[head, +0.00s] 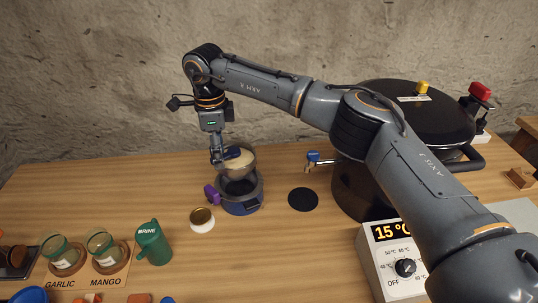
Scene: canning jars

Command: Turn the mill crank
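The mill (243,168) is a bowl with pale contents over a grey-blue pot (241,203) on the wooden table. A dark blue part (232,152), which looks like the crank's knob, shows at the bowl's upper left rim. My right gripper (217,160) points down at the bowl's left side, its fingertips close beside this blue part. The fingers are small and dark here. I cannot tell whether they touch or grip the crank. The rest of the crank is not clear. My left gripper is not in view.
A purple piece (211,194) sits at the pot's left, and a small white-based jar (202,219) stands below it. A black disc (303,199) and a blue-ended tool (314,157) are to the right. A green BRINE cup (153,243) stands left.

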